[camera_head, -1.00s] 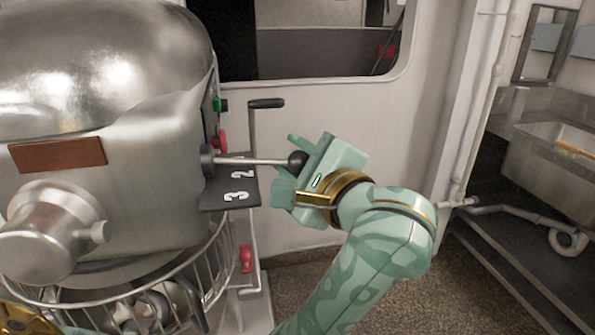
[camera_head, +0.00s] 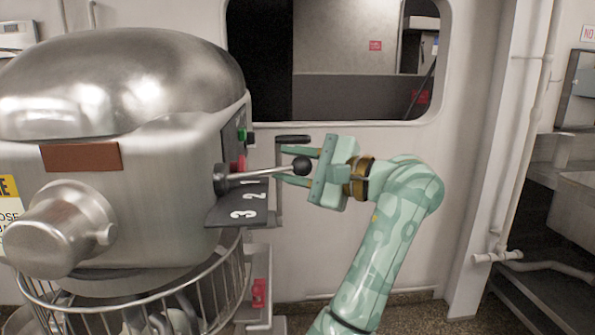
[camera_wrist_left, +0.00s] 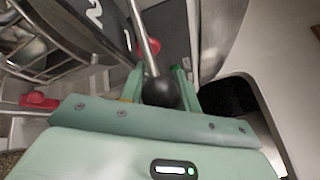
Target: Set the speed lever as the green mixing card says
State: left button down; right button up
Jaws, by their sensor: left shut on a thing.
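The speed lever (camera_head: 262,172) is a metal rod with a black ball knob (camera_head: 302,165), on the right side of the steel mixer. It sticks out to the right, tilted slightly up, over a dark plate (camera_head: 225,217) marked 3, 2, 1. The rod lies by the 1, at the far end. My left gripper (camera_head: 292,166) is shut on the knob, coming from the right. In the left wrist view the knob (camera_wrist_left: 160,92) sits between the fingers and the rod (camera_wrist_left: 143,40) runs away from it. The green mixing card is not in view, nor is my right gripper.
The mixer's steel body (camera_head: 170,150) fills the left, with a wire bowl guard (camera_head: 130,312) below. A black-handled crank (camera_head: 293,138) stands just behind the lever. Green (camera_head: 242,135) and red (camera_head: 239,163) buttons are on the mixer's side.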

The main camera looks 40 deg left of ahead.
jog(key=shift+d, duration=0.35)
pick_arm(q)
jog(key=c, duration=1)
grip_release()
jog(key=shift+w, duration=0.1)
